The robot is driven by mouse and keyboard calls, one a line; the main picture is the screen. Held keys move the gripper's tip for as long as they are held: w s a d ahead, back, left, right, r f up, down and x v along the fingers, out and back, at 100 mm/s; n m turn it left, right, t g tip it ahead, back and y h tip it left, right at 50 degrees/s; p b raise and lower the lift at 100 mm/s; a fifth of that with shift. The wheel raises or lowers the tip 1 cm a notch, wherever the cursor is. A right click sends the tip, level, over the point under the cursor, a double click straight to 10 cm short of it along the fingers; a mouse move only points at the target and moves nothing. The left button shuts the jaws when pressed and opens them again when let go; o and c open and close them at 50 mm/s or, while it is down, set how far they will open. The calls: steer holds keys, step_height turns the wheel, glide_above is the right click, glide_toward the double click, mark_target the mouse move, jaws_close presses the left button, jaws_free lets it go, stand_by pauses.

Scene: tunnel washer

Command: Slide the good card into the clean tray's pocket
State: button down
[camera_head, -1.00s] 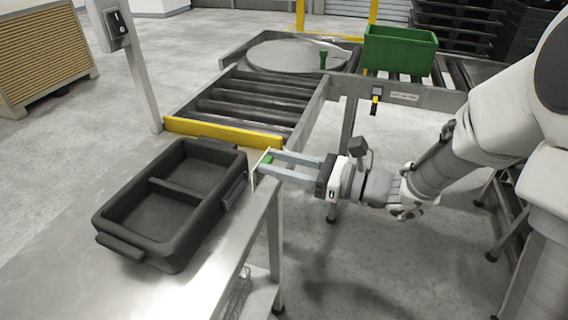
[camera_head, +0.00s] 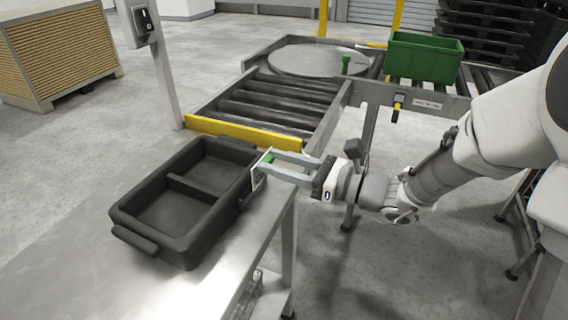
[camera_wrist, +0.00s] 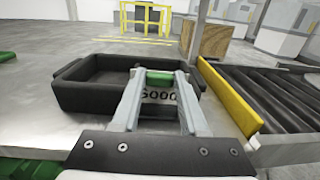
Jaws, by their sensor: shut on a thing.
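A black tray (camera_head: 143,243) with two compartments sits on the metal table, and both compartments look empty. It also shows in the wrist view (camera_wrist: 82,103). My gripper (camera_head: 266,170) is at the tray's right side and shut on a card (camera_head: 258,175). The card is white with a green band and held upright. In the wrist view the card (camera_wrist: 158,96) shows dark lettering, partly cut off, between the fingers in front of the tray wall.
A yellow bar (camera_head: 243,134) edges the roller conveyor (camera_head: 275,105) behind the tray. A green bin (camera_head: 425,58) stands on the far rollers beside a round turntable (camera_head: 318,61). A post with a switch box (camera_head: 145,22) rises at the table's back left. The table's front left is clear.

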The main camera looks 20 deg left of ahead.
mark_target(264, 176)
steer(key=shift+w+a+f+b, duration=0.1)
steer(key=shift+a+f+b, duration=0.15)
steer(key=shift+a, duration=0.5)
steer(key=shift+w+a+f+b, duration=0.15)
steer(key=shift+a+b, duration=0.1)
steer(key=shift+a, duration=0.5)
steer(key=shift+f+b, duration=1.15)
steer(key=shift+f, duration=0.3)
steer(key=shift+f, duration=0.15)
steer(key=shift+f+b, duration=0.3)
steer(key=shift+f+b, duration=0.3)
steer(key=shift+f, duration=0.15)
steer(key=shift+c, duration=1.8)
jaws_free()
steer(key=shift+d, duration=0.1)
